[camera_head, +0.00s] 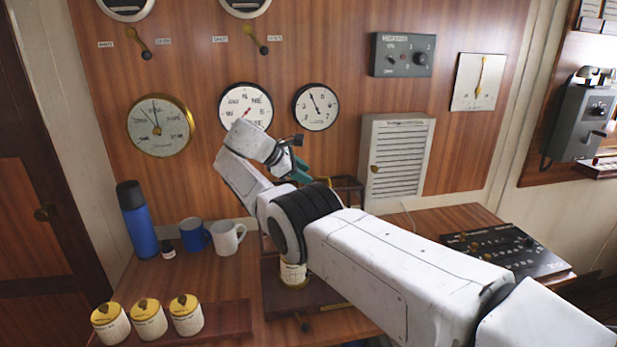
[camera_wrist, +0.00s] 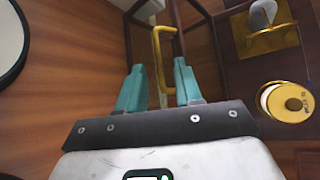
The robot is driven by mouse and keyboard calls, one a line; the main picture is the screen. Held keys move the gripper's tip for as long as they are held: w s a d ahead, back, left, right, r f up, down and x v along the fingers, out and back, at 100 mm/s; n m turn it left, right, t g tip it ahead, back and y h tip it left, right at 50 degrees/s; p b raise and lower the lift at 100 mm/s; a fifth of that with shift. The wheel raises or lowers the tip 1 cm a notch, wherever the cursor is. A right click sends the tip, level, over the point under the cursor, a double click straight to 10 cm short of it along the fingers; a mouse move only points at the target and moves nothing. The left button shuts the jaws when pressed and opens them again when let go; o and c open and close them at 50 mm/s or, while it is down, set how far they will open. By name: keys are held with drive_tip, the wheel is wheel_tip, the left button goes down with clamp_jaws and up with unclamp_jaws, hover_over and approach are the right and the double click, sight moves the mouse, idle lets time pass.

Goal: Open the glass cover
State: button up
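The glass cover (camera_wrist: 204,10) shows in the wrist view as a thin dark-framed case with clear panes. A yellow bar handle (camera_wrist: 160,55) is on its near side. Part of the dark frame also shows in the head view (camera_head: 345,182), behind my arm. My gripper (camera_wrist: 159,65) is open, with its two teal fingers on either side of the handle and gaps visible on both sides. Whether the fingertips reach the handle in depth I cannot tell. In the head view my gripper (camera_head: 299,166) is partly hidden by my wrist.
A yellow-lidded jar (camera_wrist: 287,104) stands right of the fingers in the wrist view. In the head view, a blue mug (camera_head: 194,235), white mug (camera_head: 228,238) and blue flask (camera_head: 139,222) stand left. A louvred white box (camera_head: 398,158) is right of the case.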

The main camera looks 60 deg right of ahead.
drive_tip(key=b+v, duration=0.1)
drive_tip(key=v, duration=0.6)
drive_tip(key=shift+a, duration=0.1)
idle(0.4)
